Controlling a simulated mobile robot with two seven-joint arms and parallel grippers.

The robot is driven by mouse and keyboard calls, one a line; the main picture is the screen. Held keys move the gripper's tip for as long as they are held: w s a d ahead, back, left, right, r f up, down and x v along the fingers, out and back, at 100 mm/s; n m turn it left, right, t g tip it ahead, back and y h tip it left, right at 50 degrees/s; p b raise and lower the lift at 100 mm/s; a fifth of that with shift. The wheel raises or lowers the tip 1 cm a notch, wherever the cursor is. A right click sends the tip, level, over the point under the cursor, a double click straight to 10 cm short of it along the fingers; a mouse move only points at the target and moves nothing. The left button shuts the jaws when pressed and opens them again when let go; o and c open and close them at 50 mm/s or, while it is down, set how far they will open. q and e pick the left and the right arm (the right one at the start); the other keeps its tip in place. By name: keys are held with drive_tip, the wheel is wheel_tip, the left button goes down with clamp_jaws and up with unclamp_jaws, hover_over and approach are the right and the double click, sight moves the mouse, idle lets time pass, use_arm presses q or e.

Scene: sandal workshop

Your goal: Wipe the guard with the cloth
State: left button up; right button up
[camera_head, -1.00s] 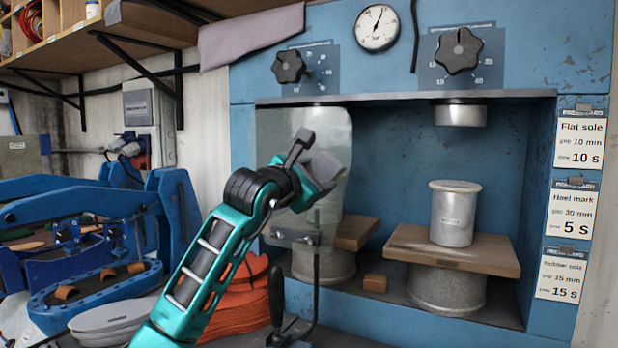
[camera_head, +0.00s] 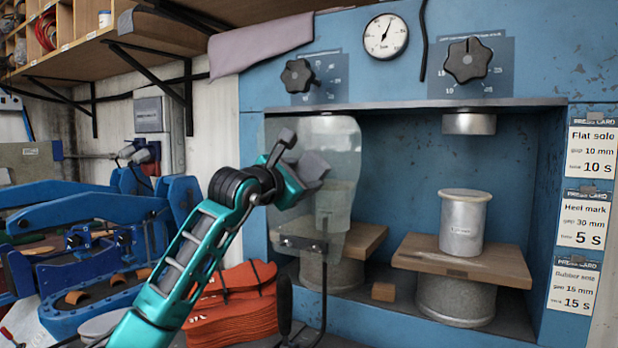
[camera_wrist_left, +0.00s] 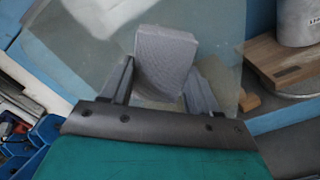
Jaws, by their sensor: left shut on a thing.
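The guard (camera_head: 335,142) is a clear, hazy panel in front of the left bay of the blue press. In the wrist view the guard (camera_wrist_left: 95,50) spreads behind the fingers. My left gripper (camera_head: 300,172) is shut on a grey folded cloth (camera_wrist_left: 165,62). The cloth also shows in the head view (camera_head: 312,168), partly hidden by the fingers. It is in front of the guard's left part, at mid-height; I cannot tell whether it touches the panel. My right gripper is not in view.
A metal cylinder (camera_head: 464,222) stands on a wooden board (camera_head: 500,262) in the right bay. A dark upright handle (camera_head: 284,303) stands below the guard. Orange soles (camera_head: 232,305) are stacked at lower middle. A mauve cloth (camera_head: 262,44) hangs from the press top. Blue clamps (camera_head: 85,215) fill the left.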

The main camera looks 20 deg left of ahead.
sight(326, 169)
use_arm(q)
drive_tip(key=shift+w+a+r+p, duration=0.1)
drive_tip(key=shift+a+r+p, duration=0.15)
drive_tip(key=shift+a, duration=0.6)
drive_tip(key=shift+w+a+r+p, duration=0.1)
drive_tip(key=shift+a+r+p, duration=0.2)
drive_tip(key=shift+a, duration=0.6)
drive_tip(key=shift+w+a+r+p, duration=0.1)
drive_tip(key=shift+a+r+p, duration=0.15)
drive_tip(key=shift+a, duration=0.6)
drive_tip(key=shift+s+d+f+b, duration=0.1)
drive_tip(key=shift+d+b, duration=0.2)
drive_tip(key=shift+d, duration=0.7)
drive_tip(key=shift+s+d+r+b, duration=0.15)
drive_tip(key=shift+d+b, duration=0.15)
drive_tip(key=shift+d, duration=0.65)
drive_tip(key=shift+s+d+f+b, duration=0.15)
drive_tip(key=shift+d+b, duration=0.15)
drive_tip(key=shift+d, duration=0.7)
drive_tip(key=shift+s+d+b, duration=0.1)
drive_tip(key=shift+d+b, duration=0.35)
drive_tip(key=shift+d, duration=1.65)
